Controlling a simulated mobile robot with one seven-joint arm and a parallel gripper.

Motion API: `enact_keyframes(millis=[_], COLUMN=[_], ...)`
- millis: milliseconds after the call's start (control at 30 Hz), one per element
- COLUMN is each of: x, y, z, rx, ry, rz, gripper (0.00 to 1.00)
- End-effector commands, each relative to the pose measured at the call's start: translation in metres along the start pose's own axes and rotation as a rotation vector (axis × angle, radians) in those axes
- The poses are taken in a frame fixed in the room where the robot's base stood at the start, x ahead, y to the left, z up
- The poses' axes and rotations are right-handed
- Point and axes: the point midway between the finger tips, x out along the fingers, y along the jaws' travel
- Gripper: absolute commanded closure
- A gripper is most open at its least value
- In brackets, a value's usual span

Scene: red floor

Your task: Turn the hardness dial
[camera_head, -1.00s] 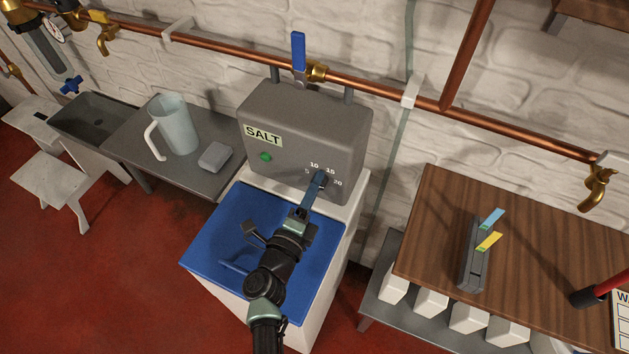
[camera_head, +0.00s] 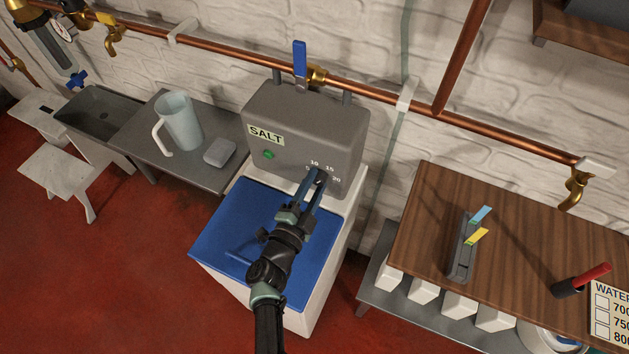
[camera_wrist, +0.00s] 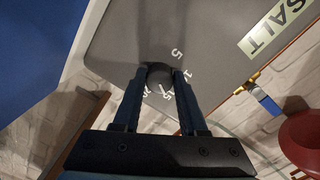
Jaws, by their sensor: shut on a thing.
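The hardness dial is a small dark knob, seen between my fingertips in the wrist view (camera_wrist: 160,76). It sits on the lower right front of the grey softener head (camera_head: 295,120), with the numbers 10, 15 and 20 visible around it. My gripper (camera_head: 316,176) reaches up to it from the front, over the blue lid (camera_head: 228,228). In the wrist view my gripper (camera_wrist: 157,78) has one finger on each side of the knob, shut on it.
A blue-handled valve (camera_head: 300,62) stands on the copper pipe (camera_head: 370,90) behind the head. At left a grey table (camera_head: 165,160) bears a jug (camera_head: 180,122) and a grey block (camera_head: 220,151). At right is a wooden table (camera_head: 420,215) with test strips (camera_head: 477,225).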

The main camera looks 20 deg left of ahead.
Motion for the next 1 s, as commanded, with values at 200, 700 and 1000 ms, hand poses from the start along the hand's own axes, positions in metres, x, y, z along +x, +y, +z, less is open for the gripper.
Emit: enact_keyframes(millis=[200, 700, 1000], x=[-0.0004, -0.0003, -0.0001], y=[0.0007, 0.0008, -0.0008], z=[0.0003, 0.0003, -0.0006], rx=[-0.025, -0.024, -0.023], ry=[0.000, 0.000, 0.001], rz=[0.002, 0.002, 0.001], gripper=[1.00, 0.30, 0.29])
